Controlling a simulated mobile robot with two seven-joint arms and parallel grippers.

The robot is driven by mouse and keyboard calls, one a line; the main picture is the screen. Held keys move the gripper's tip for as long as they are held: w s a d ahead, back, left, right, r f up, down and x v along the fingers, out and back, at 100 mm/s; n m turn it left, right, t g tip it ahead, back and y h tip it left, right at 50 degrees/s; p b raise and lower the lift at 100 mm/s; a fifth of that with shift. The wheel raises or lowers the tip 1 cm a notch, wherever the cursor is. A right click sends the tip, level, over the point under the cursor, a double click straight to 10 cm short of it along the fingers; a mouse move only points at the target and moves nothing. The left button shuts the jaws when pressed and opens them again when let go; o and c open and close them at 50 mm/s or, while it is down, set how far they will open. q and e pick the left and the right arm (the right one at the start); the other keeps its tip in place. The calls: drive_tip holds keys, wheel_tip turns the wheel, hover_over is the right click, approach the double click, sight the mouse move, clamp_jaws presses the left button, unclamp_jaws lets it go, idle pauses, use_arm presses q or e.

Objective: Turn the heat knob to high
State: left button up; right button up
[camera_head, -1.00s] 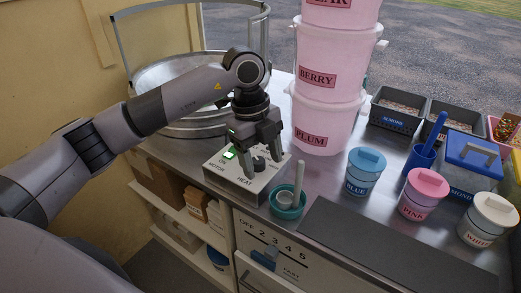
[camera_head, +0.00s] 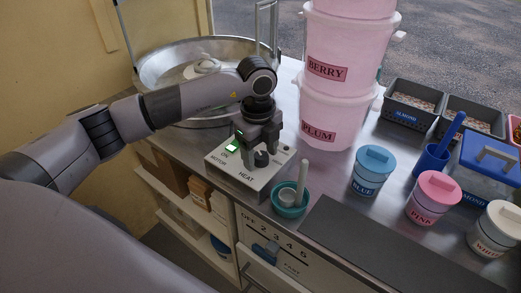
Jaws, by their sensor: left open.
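The heat knob (camera_head: 261,158) is a dark round knob on top of a pale metal control box (camera_head: 226,166), above the word HEAT. My left gripper (camera_head: 261,150) comes down over the box with its fingers apart and open, one on each side of the knob. I cannot tell whether either finger touches it. The knob's pointer and any marks around it are too small or too covered to read. A lit green switch (camera_head: 233,146) marked ON and MOTOR sits to the left of the knob. My right gripper is out of view.
A teal cup (camera_head: 289,209) holding a pale-handled tool stands close in front of the box. A large metal pan (camera_head: 150,72) is behind my left arm. Stacked pink tubs (camera_head: 330,110) stand to the right. A dark mat (camera_head: 370,245) lies bare at the front.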

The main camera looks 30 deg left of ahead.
use_arm(q)
drive_tip(key=c, duration=1.1)
drive_tip(key=shift+o, duration=0.2)
